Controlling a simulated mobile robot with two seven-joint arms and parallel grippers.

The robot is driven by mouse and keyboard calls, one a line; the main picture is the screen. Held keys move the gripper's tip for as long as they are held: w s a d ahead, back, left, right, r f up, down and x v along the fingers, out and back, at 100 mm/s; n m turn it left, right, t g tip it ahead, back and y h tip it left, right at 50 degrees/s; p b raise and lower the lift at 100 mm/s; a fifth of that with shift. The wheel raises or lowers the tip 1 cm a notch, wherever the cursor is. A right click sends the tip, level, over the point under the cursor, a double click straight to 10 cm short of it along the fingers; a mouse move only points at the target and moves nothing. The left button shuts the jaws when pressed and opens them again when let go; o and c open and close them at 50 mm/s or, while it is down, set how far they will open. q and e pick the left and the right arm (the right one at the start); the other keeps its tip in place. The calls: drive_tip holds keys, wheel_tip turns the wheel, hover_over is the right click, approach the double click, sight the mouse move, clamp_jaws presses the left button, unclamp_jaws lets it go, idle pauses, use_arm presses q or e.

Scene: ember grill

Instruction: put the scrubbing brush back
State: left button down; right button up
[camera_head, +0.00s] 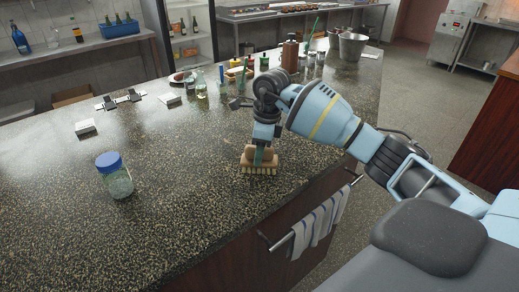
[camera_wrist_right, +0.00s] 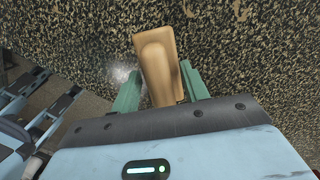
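The scrubbing brush (camera_head: 260,166) has a tan wooden body and pale bristles pointing down. In the head view it is on or just above the speckled countertop (camera_head: 200,215), near the front edge. My right gripper (camera_head: 261,154) points down at it. In the right wrist view, the brush's wooden top (camera_wrist_right: 158,62) lies between the two green fingers (camera_wrist_right: 160,84), at a slight slant to them. The fingers are close to its sides, but I cannot tell whether they press on it. My left gripper is not in view. No holder for the brush can be made out.
A blue-lidded jar (camera_head: 114,176) stands on the left of the countertop. A small white block (camera_head: 86,127) lies farther back. Bottles, containers and a metal bucket (camera_head: 351,47) crowd the far end. A striped towel (camera_head: 318,222) hangs on the front rail. The left front countertop is clear.

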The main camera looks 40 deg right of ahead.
drive_tip(key=shift+r, duration=0.25)
wheel_tip(320, 180, up, 12)
drive_tip(key=s+d, duration=0.1)
drive_tip(key=shift+d+f, duration=0.15)
drive_tip(key=shift+d, duration=0.05)
drive_tip(key=shift+s+f, duration=0.1)
drive_tip(key=shift+s, duration=0.05)
idle(0.5)
